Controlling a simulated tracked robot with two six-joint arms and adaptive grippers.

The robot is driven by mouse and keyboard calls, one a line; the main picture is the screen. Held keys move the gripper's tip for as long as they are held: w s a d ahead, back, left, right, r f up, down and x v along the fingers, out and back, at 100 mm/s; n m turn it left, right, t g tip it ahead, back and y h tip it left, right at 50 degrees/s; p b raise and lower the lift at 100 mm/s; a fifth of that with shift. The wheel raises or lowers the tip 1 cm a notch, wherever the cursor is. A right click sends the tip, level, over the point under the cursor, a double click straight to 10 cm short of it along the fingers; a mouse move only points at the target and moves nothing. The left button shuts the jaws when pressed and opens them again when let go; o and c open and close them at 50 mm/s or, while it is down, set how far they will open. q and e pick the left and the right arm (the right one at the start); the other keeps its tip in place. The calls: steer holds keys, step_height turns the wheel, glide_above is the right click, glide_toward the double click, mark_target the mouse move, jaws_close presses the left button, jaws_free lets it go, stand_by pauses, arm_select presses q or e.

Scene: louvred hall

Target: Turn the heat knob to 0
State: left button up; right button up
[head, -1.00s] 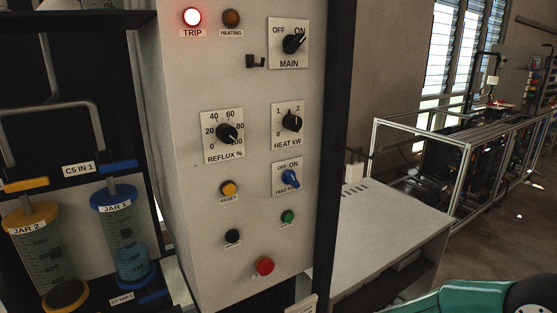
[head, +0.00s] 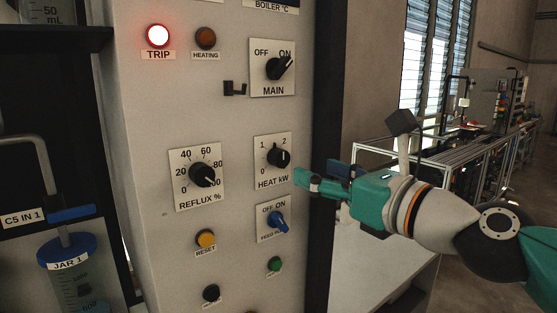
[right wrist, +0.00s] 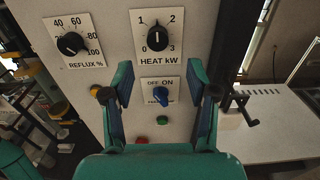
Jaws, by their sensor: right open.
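The black heat knob (head: 280,158) sits on its white HEAT kW plate on the panel front. It also shows in the right wrist view (right wrist: 157,39), where its white mark points about straight up, between 1 and 2. The 0 is at the lower left of its scale. My right gripper (head: 316,180) is open and empty, just right of and slightly below the knob in the head view. In the right wrist view its two fingers (right wrist: 161,72) stand apart, below the knob and either side of the blue switch. My left gripper is not in view.
The REFLUX knob (head: 203,175) is left of the heat knob, the MAIN switch (head: 279,68) above and the blue switch (head: 278,220) below. The red TRIP lamp (head: 158,36) is lit. A white bench (right wrist: 268,125) is at right.

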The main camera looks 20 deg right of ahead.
mark_target(284, 160)
steer(key=x, duration=0.8)
steer(key=shift+w+a+f, duration=0.1)
steer(key=shift+w+a, duration=0.05)
steer(key=shift+a, duration=0.1)
steer(key=shift+w+a, duration=0.1)
steer(key=shift+w, duration=0.2)
jaws_close()
